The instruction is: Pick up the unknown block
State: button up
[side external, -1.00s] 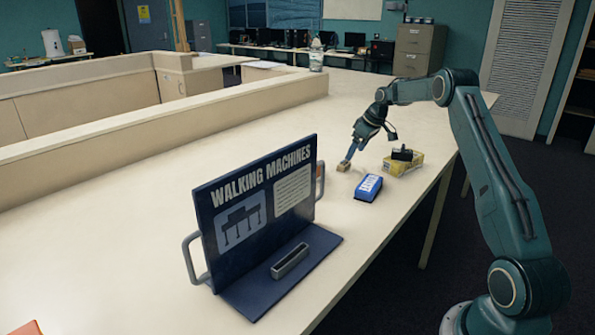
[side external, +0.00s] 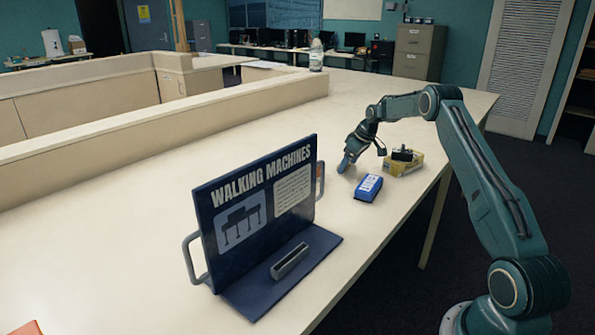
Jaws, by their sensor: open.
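My gripper (side external: 344,168) is open and points down at the table, low over the spot behind the blue box. The small tan block that showed at this spot in the earlier view cannot be made out now; the gripper covers the place. I cannot tell whether the fingers are around the block or touching it.
A blue box with a white label (side external: 368,188) lies just right of and nearer than my gripper. A yellow box (side external: 408,168) with a black object (side external: 402,154) on top stands farther right. A navy "Walking Machines" display (side external: 258,215) stands at front left.

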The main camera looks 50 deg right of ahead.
jog(key=shift+c, duration=0.2)
dwell(0.3)
jog(key=c, duration=1)
jog(key=shift+r, duration=0.1)
jog(key=shift+r, duration=4.9)
